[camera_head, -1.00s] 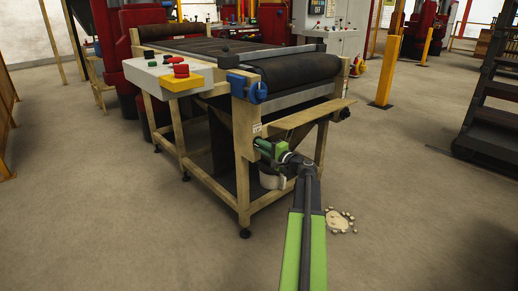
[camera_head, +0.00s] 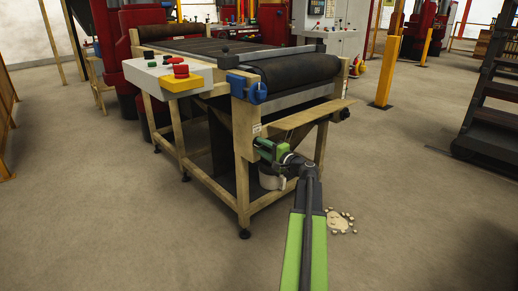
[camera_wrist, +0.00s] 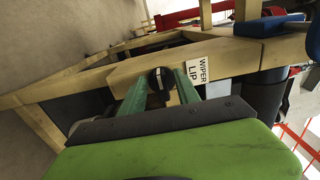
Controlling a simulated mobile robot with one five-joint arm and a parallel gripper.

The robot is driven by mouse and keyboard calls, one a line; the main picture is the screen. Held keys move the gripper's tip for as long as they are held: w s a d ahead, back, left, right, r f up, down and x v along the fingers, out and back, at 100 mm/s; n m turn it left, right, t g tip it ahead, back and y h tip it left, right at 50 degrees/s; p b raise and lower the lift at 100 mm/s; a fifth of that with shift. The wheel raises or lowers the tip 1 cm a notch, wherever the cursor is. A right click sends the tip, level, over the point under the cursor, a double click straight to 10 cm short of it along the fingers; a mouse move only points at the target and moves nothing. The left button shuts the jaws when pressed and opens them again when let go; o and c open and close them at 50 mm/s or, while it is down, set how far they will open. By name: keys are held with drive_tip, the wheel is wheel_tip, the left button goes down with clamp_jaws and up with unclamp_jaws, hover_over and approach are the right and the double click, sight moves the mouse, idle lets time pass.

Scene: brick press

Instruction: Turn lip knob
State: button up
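The lip knob (camera_wrist: 160,78) is a small dark round knob on a wooden post of the machine, beside a white label reading "WIPER LIP" (camera_wrist: 199,69). In the wrist view, my gripper (camera_wrist: 161,74) has its two green fingers apart, one on each side of the knob. A narrow gap seems to show on both sides, though contact at the tips is hard to judge. In the head view, my gripper (camera_head: 262,148) is at the front corner post of the belt machine (camera_head: 243,160), and it hides the knob there.
A grey and yellow control box (camera_head: 172,75) with red and green buttons sits on the machine's left. A wooden ledge (camera_head: 308,115) juts out above my arm. A pale spill with small lumps (camera_head: 341,222) lies on the floor at right.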

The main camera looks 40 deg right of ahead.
drive_tip(key=s+a, duration=0.1)
drive_tip(key=s, duration=1.5)
drive_tip(key=shift+s, duration=0.3)
drive_tip(key=shift+a, duration=0.1)
